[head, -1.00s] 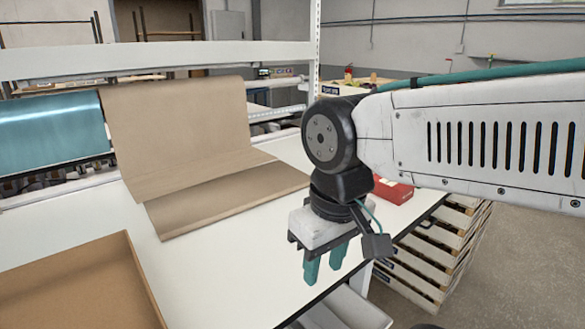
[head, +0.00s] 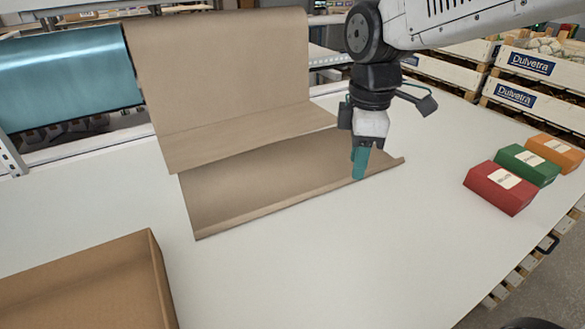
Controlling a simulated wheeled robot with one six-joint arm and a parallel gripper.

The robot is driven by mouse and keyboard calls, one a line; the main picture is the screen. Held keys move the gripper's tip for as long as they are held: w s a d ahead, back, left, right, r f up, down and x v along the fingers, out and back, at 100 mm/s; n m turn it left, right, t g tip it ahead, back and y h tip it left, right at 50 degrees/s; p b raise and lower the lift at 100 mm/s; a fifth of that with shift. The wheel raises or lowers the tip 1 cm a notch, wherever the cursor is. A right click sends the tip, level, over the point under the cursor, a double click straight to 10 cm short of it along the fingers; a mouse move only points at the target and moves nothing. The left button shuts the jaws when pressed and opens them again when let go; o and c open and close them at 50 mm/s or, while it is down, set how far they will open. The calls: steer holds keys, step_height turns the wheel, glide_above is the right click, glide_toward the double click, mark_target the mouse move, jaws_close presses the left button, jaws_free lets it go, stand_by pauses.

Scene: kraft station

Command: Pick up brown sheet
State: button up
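The brown sheet (head: 262,180) lies on the white table, below the upright brown paper (head: 220,75) hanging behind it. Its front edge shows a narrow lip that looks turned up, rising to a corner at the right. My gripper (head: 359,170) points down at the right part of that front edge, its teal fingertips overlapping the edge in the picture. The fingers are seen side-on and overlap each other, so I cannot tell the gap between them or whether they hold the paper.
A blue roll (head: 70,78) is beside the hanging paper. Red (head: 500,188), green (head: 528,164) and orange (head: 556,151) packs sit at the right. The white table (head: 330,260) is clear in front.

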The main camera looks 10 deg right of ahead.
mark_target(310, 192)
steer(key=w+a+f+n, duration=0.1)
steer(key=w+a+n, duration=0.1)
steer(key=w+a+f+n, duration=0.1)
steer(key=w+a+n, duration=0.1)
steer(key=w+a+f+n, duration=0.1)
steer(key=a+n, duration=0.1)
steer(key=shift+w+a+f+n, duration=0.3)
steer(key=shift+w+a+f, duration=0.05)
steer(key=shift+w+a, duration=0.05)
steer(key=shift+w+a+f, duration=0.1)
steer(key=shift+a+f, duration=0.05)
steer(key=shift+f, duration=0.15)
step_height(310, 192, down, 7)
steer(key=shift+f, duration=0.1)
steer(key=shift+c, duration=0.2)
jaws_close()
